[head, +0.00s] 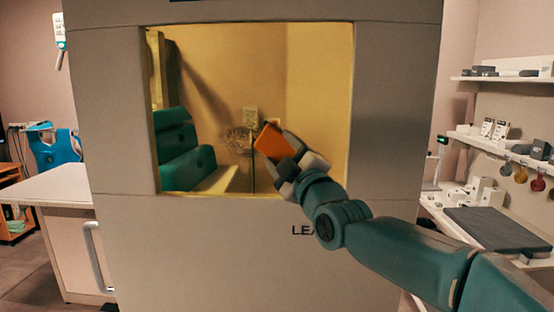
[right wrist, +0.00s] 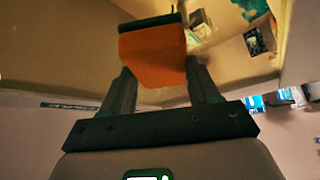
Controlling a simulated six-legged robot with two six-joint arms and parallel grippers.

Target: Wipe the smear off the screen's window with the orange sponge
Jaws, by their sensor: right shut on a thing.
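The screen (head: 390,110) is a tall pale panel with a yellow-tinted window (head: 315,80) in its upper part. A grey, scribble-like smear (head: 236,140) shows in the lower middle of the window. My right gripper (head: 277,158) is shut on the orange sponge (head: 268,141), just right of the smear and in front of the window. In the right wrist view the sponge (right wrist: 153,58) sits between the two fingers, with a dark strip along its far edge. I cannot tell whether the sponge touches the window. My left gripper is not in view.
Shelves (head: 500,145) with boxes and hanging tags line the right wall. Through the window show teal cushions (head: 180,150). My right arm covers part of the lettering below the window.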

